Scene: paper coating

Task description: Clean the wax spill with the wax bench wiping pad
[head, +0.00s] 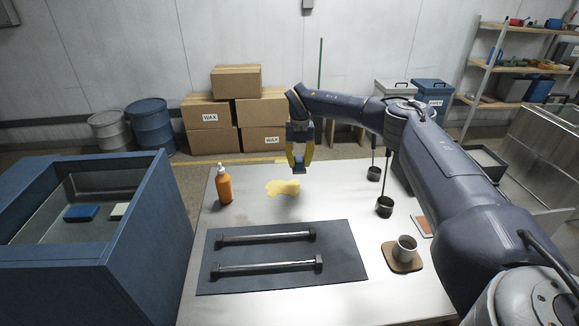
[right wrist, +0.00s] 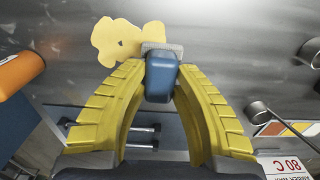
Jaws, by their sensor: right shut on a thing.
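The yellow wax spill (head: 281,187) lies flat on the grey bench top (head: 245,210), right of the orange bottle. It also shows in the right wrist view (right wrist: 120,42). My right gripper (head: 299,160), with yellow fingers, points down just behind and above the right part of the spill. In the right wrist view my right gripper (right wrist: 161,82) is shut on the wiping pad (right wrist: 162,78), a blue block with a grey face. The pad overlaps the spill's right edge there; whether it touches the bench I cannot tell. My left gripper is in no view.
An orange bottle (head: 224,186) stands left of the spill. A dark mat (head: 280,255) with two metal bars lies in front. A cup (head: 405,248) on a coaster and dark ladles (head: 384,208) stand right. A blue open tank (head: 130,230) borders the bench's left.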

